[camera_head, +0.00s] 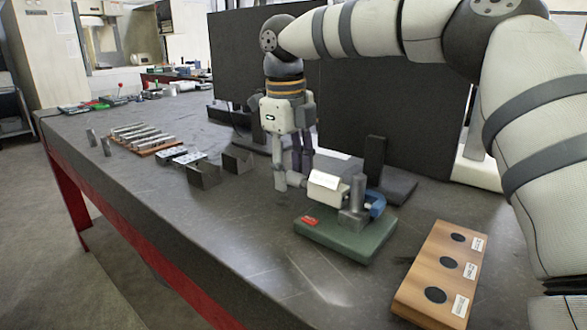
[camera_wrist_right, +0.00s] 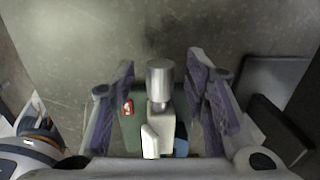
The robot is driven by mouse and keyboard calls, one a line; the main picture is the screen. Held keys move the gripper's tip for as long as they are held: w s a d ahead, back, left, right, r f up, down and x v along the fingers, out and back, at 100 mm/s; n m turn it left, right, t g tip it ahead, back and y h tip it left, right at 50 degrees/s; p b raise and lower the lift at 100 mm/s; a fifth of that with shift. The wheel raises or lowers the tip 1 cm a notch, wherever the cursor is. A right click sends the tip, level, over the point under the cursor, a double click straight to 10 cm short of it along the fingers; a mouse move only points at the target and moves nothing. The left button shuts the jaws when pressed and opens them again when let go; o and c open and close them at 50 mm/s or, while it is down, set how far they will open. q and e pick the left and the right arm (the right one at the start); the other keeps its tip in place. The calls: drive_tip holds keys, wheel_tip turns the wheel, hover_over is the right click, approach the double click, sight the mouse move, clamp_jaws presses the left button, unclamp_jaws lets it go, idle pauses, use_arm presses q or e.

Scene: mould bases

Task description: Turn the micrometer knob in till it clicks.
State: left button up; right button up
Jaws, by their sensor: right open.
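The micrometer lies across a green base (camera_head: 338,246) on the bench. It has a blue frame (camera_head: 376,204) and a white block (camera_head: 325,187) on its body. Its silver knob (camera_wrist_right: 160,78) sticks out past the base's edge; the knob also shows in the head view (camera_head: 280,179). A grey upright post (camera_head: 353,207) stands on the base. My right gripper (camera_head: 302,160) is open above the micrometer, pointing down. In the wrist view its fingers stand on either side of the knob, with gaps between. My left gripper is not in view.
A wooden board (camera_head: 420,277) with three dark round spots and labels lies at the right. Behind the micrometer stand a dark upright block (camera_head: 375,160) and black panels (camera_head: 340,100). Metal blocks (camera_head: 203,173) and a rack of bars (camera_head: 145,138) lie left. The bench's front is clear.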

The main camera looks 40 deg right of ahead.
clamp_jaws()
drive_tip(key=shift+h, duration=0.3)
drive_tip(key=shift+s+a+f+t+h, duration=0.15)
drive_tip(key=shift+t+h, duration=0.1)
drive_tip(key=shift+h, duration=0.3)
drive_tip(key=shift+w+a+r+t+h, duration=0.15)
drive_tip(key=shift+t+h, duration=0.1)
drive_tip(key=shift+h, duration=0.3)
drive_tip(key=shift+s+a+f+t+h, duration=0.15)
drive_tip(key=shift+t+h, duration=0.1)
drive_tip(key=shift+h, duration=0.65)
drive_tip(key=shift+a+f+t+h, duration=0.1)
drive_tip(key=shift+t+h, duration=0.15)
drive_tip(key=shift+h, duration=0.65)
unclamp_jaws()
